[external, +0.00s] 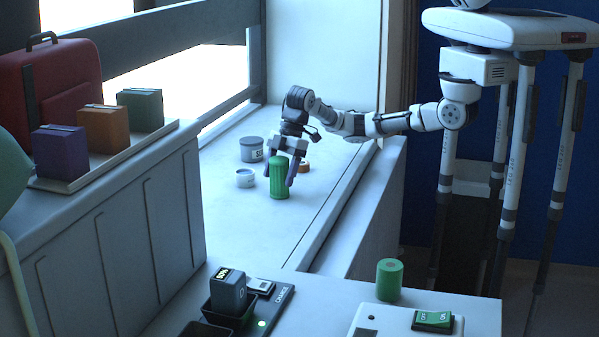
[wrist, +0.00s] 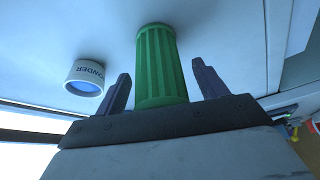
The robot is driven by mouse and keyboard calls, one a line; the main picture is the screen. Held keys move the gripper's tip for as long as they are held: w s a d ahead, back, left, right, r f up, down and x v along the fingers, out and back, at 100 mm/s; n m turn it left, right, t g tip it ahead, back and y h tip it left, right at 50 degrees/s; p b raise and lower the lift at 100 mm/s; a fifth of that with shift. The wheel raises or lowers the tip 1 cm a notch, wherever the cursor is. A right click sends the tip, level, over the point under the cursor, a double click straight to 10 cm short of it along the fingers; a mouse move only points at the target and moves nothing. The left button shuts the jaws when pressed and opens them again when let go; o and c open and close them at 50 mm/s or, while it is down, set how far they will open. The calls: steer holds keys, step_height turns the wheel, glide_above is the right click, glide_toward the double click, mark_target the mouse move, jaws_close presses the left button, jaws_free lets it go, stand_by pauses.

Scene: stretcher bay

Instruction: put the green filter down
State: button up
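The green filter (external: 278,186) is a ribbed green cylinder, upright on the pale ledge (external: 240,215) by the window. My gripper (external: 280,172) reaches down over it, with a finger on either side. In the wrist view the filter (wrist: 160,65) stands between the two dark fingers of my gripper (wrist: 162,68). Gaps show on both sides, so the fingers are open and not closed on it. The filter's base seems to rest on the ledge.
A small white jar (external: 245,178), a grey tub (external: 251,149) and an orange ring (external: 304,167) are close by. Another green cylinder (external: 389,280) stands on the front counter near a green switch (external: 433,320). The ledge in front of the filter is clear.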

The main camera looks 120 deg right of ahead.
steer(key=shift+r, duration=0.1)
steer(key=b+v, duration=0.2)
steer(key=v, duration=1)
